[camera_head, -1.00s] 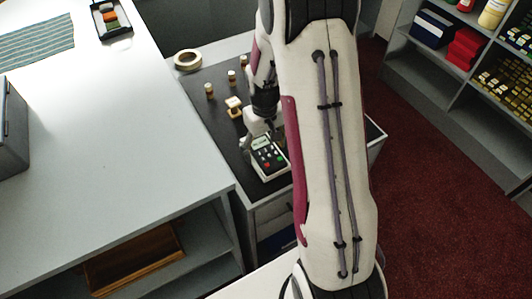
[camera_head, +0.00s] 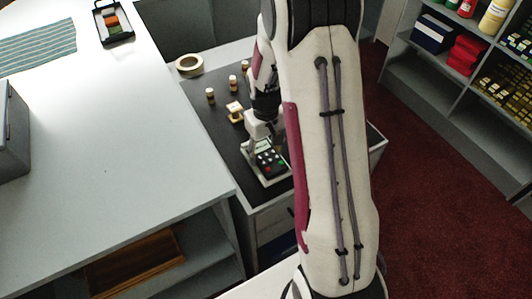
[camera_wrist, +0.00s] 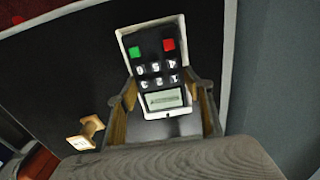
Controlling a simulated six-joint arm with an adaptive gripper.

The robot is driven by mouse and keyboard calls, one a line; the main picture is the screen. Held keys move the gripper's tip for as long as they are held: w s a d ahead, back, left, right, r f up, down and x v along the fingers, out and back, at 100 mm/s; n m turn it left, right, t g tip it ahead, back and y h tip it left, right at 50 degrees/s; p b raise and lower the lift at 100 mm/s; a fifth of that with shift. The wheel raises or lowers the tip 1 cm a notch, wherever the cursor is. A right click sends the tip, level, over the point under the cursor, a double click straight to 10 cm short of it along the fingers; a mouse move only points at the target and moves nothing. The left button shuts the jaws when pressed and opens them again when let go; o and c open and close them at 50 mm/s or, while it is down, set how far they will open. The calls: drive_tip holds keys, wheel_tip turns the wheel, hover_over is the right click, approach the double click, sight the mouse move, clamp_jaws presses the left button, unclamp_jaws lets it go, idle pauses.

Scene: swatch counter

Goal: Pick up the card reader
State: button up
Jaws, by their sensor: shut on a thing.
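The card reader (camera_head: 268,160) is a white-edged device with a dark keypad, coloured keys and a small screen. It is near the front end of the dark counter top in the head view. In the wrist view the card reader (camera_wrist: 152,68) shows its green and red keys at the far end and its screen close to me. My gripper (camera_wrist: 166,92) has one finger on each side of its screen end and is shut on it. In the head view my gripper (camera_head: 257,138) comes down from above, partly hidden by my arm. I cannot tell whether the reader is clear of the counter.
A wooden spool-like piece (camera_head: 235,111) stands behind the reader, with small pegs (camera_head: 210,95) and a tape roll (camera_head: 189,65) farther back. A large pale table (camera_head: 110,130) is at left. Shelves (camera_head: 450,100) stand at right. Dark counter surface lies left of the reader.

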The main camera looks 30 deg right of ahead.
sight(266, 153)
wheel_tip(266, 153, up, 10)
drive_tip(key=shift+f, duration=0.2)
idle(0.4)
idle(0.4)
